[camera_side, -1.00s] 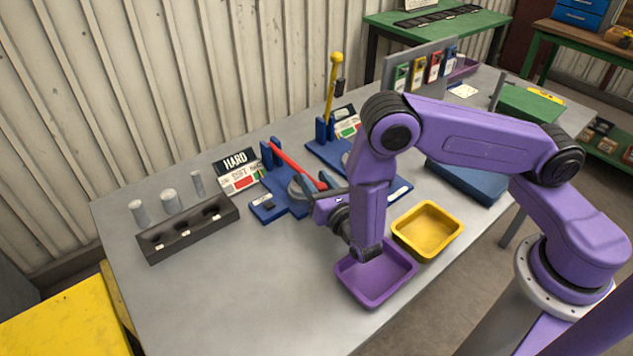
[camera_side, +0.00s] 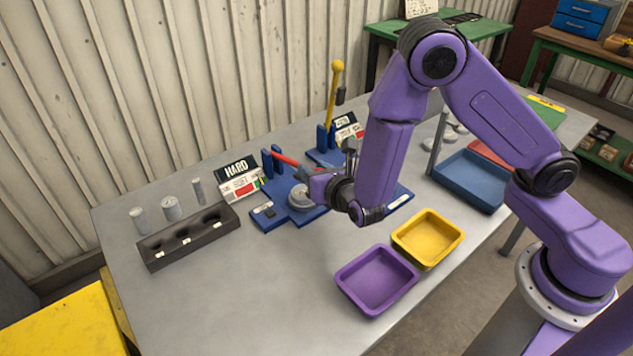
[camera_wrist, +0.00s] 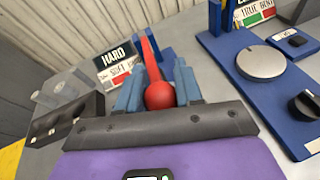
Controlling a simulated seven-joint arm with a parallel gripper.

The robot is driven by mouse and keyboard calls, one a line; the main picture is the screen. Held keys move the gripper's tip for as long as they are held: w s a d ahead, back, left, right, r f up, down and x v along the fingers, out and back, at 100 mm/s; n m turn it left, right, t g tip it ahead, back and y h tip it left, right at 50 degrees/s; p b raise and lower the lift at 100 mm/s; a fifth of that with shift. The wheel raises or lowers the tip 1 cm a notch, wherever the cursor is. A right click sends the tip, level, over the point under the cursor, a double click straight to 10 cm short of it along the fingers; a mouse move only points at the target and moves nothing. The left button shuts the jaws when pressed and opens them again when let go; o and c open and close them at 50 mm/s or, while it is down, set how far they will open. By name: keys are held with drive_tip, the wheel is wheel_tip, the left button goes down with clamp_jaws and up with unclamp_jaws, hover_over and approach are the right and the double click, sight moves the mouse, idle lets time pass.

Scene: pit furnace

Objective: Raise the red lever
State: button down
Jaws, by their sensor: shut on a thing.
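The red lever (camera_side: 285,159) rises at a shallow slant from its blue stand (camera_side: 283,213) on the grey table. Its outer end is hidden by my gripper (camera_side: 308,174) in the side view. In the wrist view, the red lever's shaft (camera_wrist: 150,60) runs away from me, with its round red knob (camera_wrist: 159,95) near me. My gripper (camera_wrist: 158,88) is shut on it, one bluish finger on each side of the knob.
A yellow lever (camera_side: 333,95) stands upright on a second blue stand behind. A HARD sign (camera_side: 237,168) is beside the red lever. A purple tray (camera_side: 345,283) and yellow tray (camera_side: 400,238) sit in front.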

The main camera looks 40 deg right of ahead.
drive_tip(key=r+g, duration=0.1)
drive_tip(key=w+r+g, duration=0.1)
drive_tip(key=r, duration=0.1)
drive_tip(key=shift+w+d, duration=0.1)
drive_tip(key=shift+d, duration=0.05)
drive_tip(key=shift+w+r+g, duration=0.35)
drive_tip(key=shift+r+g, duration=0.15)
drive_tip(key=shift+r, duration=0.1)
drive_tip(key=shift+w+r+g, duration=0.35)
drive_tip(key=shift+r+g, duration=0.15)
drive_tip(key=shift+r, duration=0.1)
drive_tip(key=w+r+g, duration=0.2)
drive_tip(key=w+r, duration=0.1)
drive_tip(key=w, duration=0.3)
drive_tip(key=w+r+n+g, duration=0.1)
drive_tip(key=w+r+g, duration=0.1)
drive_tip(key=w+r, duration=0.2)
drive_tip(key=shift+w, duration=0.95)
drive_tip(key=shift+d, duration=0.1)
drive_tip(key=c, duration=0.8)
unclamp_jaws()
